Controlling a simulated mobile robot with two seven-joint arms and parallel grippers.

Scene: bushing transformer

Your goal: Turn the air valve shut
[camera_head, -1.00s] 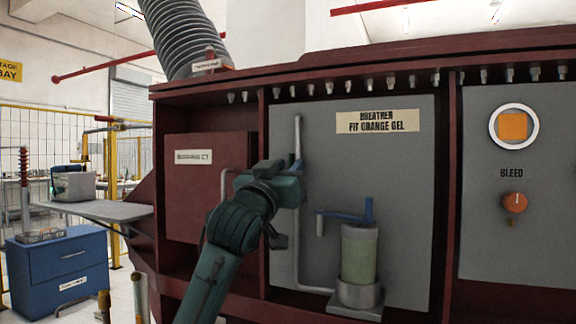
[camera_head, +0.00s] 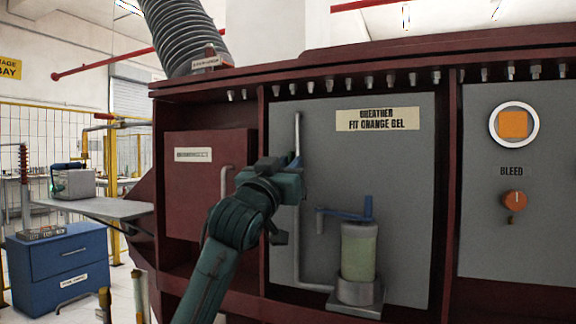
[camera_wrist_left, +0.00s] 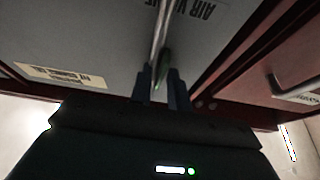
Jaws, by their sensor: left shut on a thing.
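My left gripper (camera_head: 292,168) is at the left part of the grey breather panel, in front of the upright pipe. The arm and gripper body cover the valve in the head view. In the left wrist view the two fingers (camera_wrist_left: 158,88) stand close together around a thin dark green piece, apparently the air valve's handle (camera_wrist_left: 163,67), beside the grey pipe (camera_wrist_left: 161,25). Part of a label (camera_wrist_left: 190,8) reading "AIR V" shows upside down behind it. The valve's exact angle is hard to tell. My right gripper is not in view.
A breather canister (camera_head: 358,252) with a blue lever (camera_head: 345,214) stands right of my gripper. An orange bleed knob (camera_head: 514,198) is on the right panel. A red door (camera_head: 205,190) with a handle is at left. A blue cabinet (camera_head: 60,265) stands farther left.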

